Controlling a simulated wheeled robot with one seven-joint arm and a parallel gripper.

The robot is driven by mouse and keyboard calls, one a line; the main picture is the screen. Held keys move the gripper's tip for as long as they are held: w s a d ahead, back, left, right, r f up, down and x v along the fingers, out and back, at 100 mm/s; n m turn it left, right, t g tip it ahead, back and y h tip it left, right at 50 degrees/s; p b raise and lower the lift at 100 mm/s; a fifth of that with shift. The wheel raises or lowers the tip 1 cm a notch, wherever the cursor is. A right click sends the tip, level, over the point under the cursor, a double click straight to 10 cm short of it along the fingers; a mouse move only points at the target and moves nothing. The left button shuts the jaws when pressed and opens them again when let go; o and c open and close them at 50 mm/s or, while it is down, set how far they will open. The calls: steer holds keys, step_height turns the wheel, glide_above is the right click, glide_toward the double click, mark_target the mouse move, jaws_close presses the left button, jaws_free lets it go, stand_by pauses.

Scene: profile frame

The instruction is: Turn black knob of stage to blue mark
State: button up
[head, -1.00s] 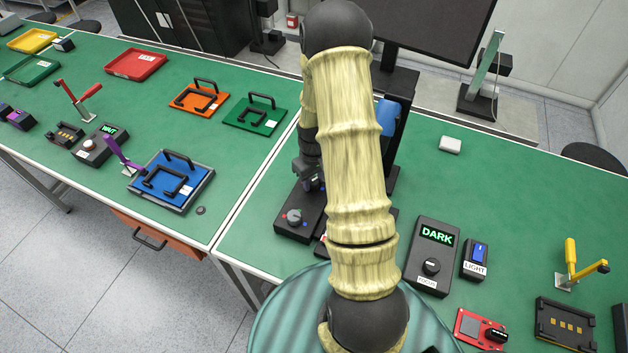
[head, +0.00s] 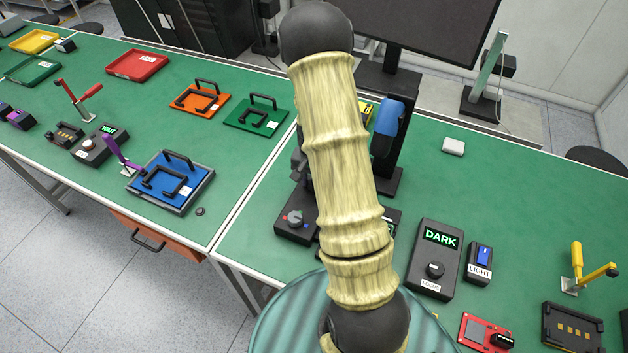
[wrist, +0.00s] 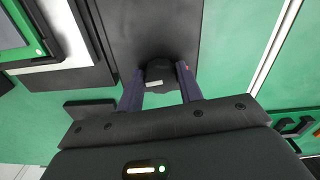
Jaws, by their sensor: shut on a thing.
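In the wrist view a black knob (wrist: 160,73) with a small pale patch on it sits between the two dark purple fingers of my gripper (wrist: 160,84). The gripper is shut on this knob, one finger on each side. Behind the knob is a dark flat surface (wrist: 150,28). No blue mark shows beside the knob in this view. In the head view my gripper is hidden behind my arm. A black box with a grey knob (head: 294,218) and small red and blue marks stands left of the arm.
A black stand with a blue part (head: 390,118) rises just right of my arm. A black box reading DARK (head: 440,238) and a LIGHT switch (head: 480,258) are to the right. A blue tray (head: 172,183) lies on the left table. Green tabletop is clear between the stand and small white block (head: 453,147).

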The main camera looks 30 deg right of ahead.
steer(key=shift+w+m, duration=0.1)
steer(key=shift+m, duration=0.7)
steer(key=o, duration=1)
step_height(320, 180, up, 17)
steer(key=shift+r+b, duration=0.2)
steer(key=shift+b, duration=0.7)
